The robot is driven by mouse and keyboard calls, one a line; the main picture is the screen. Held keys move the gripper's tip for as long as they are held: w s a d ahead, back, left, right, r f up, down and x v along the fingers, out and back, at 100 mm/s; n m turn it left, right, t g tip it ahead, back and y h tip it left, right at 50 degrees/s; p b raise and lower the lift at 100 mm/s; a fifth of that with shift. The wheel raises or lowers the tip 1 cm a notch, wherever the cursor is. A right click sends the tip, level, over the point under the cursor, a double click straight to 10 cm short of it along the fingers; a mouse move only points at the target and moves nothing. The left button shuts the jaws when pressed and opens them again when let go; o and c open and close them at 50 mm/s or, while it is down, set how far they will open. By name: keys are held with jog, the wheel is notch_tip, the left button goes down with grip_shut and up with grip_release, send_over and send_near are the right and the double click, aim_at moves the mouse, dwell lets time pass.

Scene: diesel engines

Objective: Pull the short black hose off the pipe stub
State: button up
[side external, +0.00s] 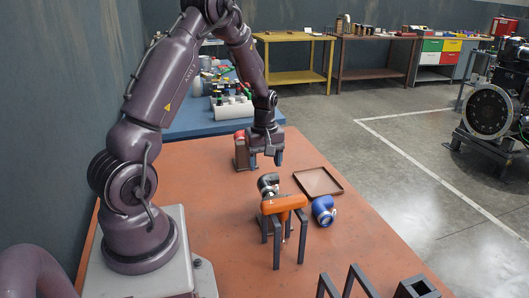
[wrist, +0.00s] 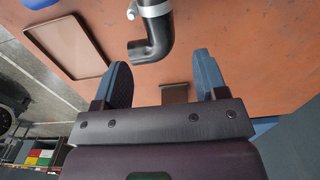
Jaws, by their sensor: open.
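The short black hose (side external: 268,182) is a bent elbow on the work table, beside an orange part (side external: 284,204) on a dark stand. In the wrist view the black hose (wrist: 155,38) curves at top centre, with a pale metal clamp band (wrist: 153,10) around it. The pipe stub cannot be made out clearly. My gripper (side external: 266,162) is above and behind the hose, fingers pointing down. In the wrist view my gripper (wrist: 161,72) has its two blue-grey fingers wide apart with nothing held between them; the hose's open end lies beyond them, apart from both.
An empty brown tray (side external: 318,182) lies to the right, with a blue elbow piece (side external: 323,210) in front of it. Dark frames (side external: 347,282) stand at the front edge.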

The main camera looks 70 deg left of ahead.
aim_at(264, 181)
jog(key=shift+f, duration=3.5)
grip_shut()
jog(key=shift+s+a, duration=0.15)
jog(key=shift+a, duration=2.4)
jog(key=shift+d+r, duration=0.15)
jog(key=shift+r, duration=1.15)
jog(key=shift+d+r, duration=0.15)
jog(key=shift+r, duration=1.1)
